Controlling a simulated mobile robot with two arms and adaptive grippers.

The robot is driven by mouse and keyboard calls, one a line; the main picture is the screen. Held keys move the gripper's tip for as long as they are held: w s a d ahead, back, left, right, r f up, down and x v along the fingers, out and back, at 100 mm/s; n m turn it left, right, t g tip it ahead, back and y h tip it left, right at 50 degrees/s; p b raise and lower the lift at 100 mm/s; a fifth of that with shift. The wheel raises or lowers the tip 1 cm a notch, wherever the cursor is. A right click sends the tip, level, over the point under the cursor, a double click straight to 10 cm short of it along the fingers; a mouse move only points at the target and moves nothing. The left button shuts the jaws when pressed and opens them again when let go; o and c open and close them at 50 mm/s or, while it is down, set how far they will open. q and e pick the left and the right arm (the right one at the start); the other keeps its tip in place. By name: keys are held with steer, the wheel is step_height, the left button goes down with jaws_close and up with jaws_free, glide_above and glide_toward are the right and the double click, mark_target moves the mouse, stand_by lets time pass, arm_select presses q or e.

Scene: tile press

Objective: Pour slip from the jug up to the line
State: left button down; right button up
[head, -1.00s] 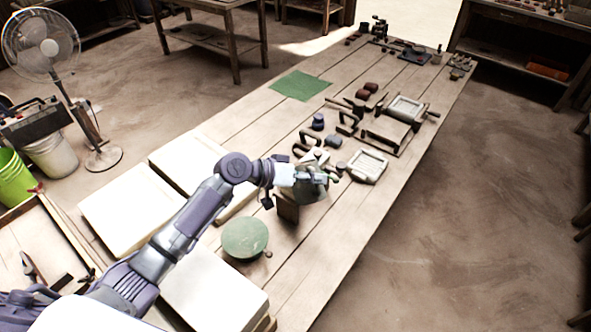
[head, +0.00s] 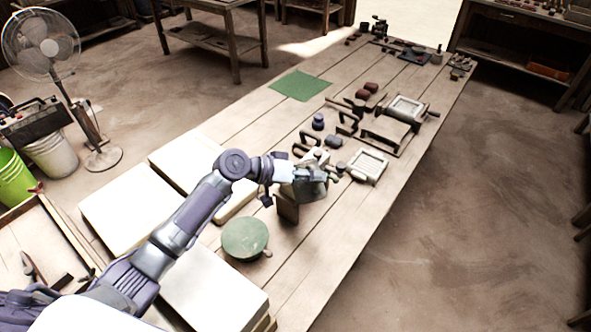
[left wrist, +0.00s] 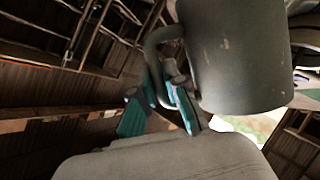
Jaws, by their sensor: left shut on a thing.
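My left gripper (head: 296,174) is over the bench and shut on the handle of a grey-green jug (head: 312,189). The left wrist view shows the jug's body (left wrist: 238,60) at the upper right, with its curved handle between the teal fingertips of the gripper (left wrist: 160,105). No fill line can be made out. My right gripper is not in view.
The long wooden bench (head: 290,262) carries a green round disc (head: 245,237), pale slabs (head: 213,296) and a green mat (head: 300,86). A press frame (head: 398,130) stands beyond the mould, among dark handled tools. The floor to the right is clear.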

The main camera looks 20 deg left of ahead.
mark_target(312, 167)
arm_select(q)
steer(key=shift+w+a+r+n, duration=0.2)
steer(key=shift+w+r+n, duration=0.1)
steer(key=shift+r, duration=0.35)
stand_by(1.1)
steer(key=shift+w+a+r+n+g+h, duration=0.4)
steer(key=shift+r+h, duration=0.1)
steer(key=shift+r, duration=0.1)
stand_by(2.3)
steer(key=shift+d, duration=0.1)
steer(key=s+f+m+b, duration=0.1)
steer(key=d+f+t+y+b, duration=0.1)
steer(key=shift+s+d+f+m, duration=0.1)
steer(key=shift+s+f+m, duration=0.25)
steer(key=shift+f+m, duration=0.05)
steer(key=shift+s+d+f+m+y+b, duration=0.15)
steer(key=shift+f+m+b, duration=0.15)
steer(key=shift+f, duration=0.15)
steer(key=shift+s+d+f+m+y+b, duration=0.1)
steer(key=shift+f+m+y+b, duration=0.1)
steer(key=shift+f+b, duration=0.15)
steer(key=shift+s+d+f+m+t+b, duration=0.15)
steer(key=shift+f+m+t+b, duration=0.2)
steer(key=shift+f+t, duration=0.2)
steer(key=shift+y, duration=0.25)
